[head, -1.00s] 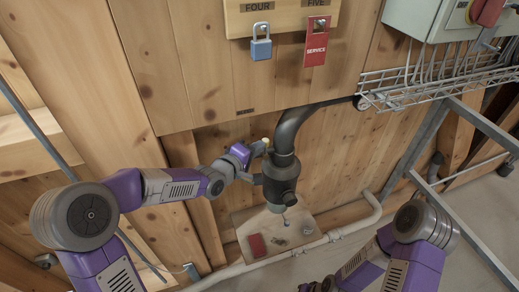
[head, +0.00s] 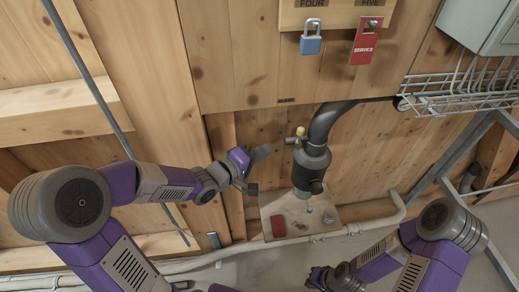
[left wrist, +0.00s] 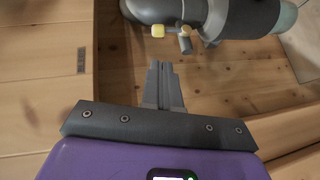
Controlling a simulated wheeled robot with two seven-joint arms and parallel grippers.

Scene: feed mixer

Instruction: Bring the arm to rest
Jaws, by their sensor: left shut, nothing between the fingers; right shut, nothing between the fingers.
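My left arm reaches in from the left in the head view. Its left gripper (head: 262,153) is left of the dark pipe fitting. In the left wrist view the same gripper (left wrist: 162,70) has its grey fingers together with nothing between them. A small valve with a yellow knob (left wrist: 158,31) is just beyond the fingertips, apart from them. The knob (head: 300,131) also shows in the head view. My right gripper (head: 317,277) is low in the head view, shut and small in the picture, clear of other things.
A dark pipe (head: 316,160) runs down the plank wall above a board (head: 345,212) with a red item (head: 278,226) and small parts. A blue padlock (head: 311,38) and red service tag (head: 366,40) hang above. A wire tray (head: 465,100) is at right.

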